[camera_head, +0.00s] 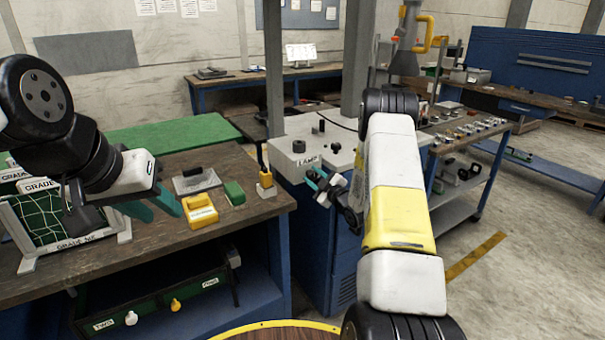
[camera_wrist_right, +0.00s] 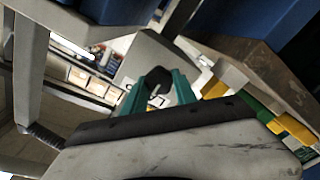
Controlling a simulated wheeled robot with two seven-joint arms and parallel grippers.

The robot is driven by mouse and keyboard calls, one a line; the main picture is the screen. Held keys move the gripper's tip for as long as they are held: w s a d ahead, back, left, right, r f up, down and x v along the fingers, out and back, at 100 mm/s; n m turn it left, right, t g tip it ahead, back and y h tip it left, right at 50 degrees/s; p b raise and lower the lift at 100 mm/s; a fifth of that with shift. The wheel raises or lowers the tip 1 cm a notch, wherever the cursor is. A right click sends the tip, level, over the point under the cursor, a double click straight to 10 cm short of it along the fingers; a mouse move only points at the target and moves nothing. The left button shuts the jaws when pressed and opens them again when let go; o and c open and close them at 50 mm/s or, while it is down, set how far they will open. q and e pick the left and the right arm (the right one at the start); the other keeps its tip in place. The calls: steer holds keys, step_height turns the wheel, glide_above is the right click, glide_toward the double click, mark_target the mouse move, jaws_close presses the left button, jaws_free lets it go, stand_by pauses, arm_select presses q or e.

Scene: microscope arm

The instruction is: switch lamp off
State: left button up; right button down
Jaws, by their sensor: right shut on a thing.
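The grey-white lamp housing (camera_head: 290,130) sits on a blue cabinet right of the wooden bench. A label reading LAMP (camera_head: 308,162) is on its front edge, and a dark knob (camera_head: 299,146) stands on top above the label. My right gripper (camera_head: 314,180) is at the front of the housing, just below the label. In the right wrist view its teal fingers (camera_wrist_right: 158,92) are shut on a dark, rounded part (camera_wrist_right: 157,78), seemingly a lamp knob; the fingers hide much of it. My left gripper (camera_head: 158,204) is open and empty above the wooden bench.
A yellow block (camera_head: 200,211), a green block (camera_head: 235,193) and a grey plate with a dark handle (camera_head: 196,180) lie on the wooden bench (camera_head: 180,240). A rack labelled GRADE (camera_head: 60,222) stands at left. A cart with small parts (camera_head: 465,133) is at right.

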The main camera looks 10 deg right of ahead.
steer(key=c, duration=1)
jaws_free()
steer(key=v, duration=0.8)
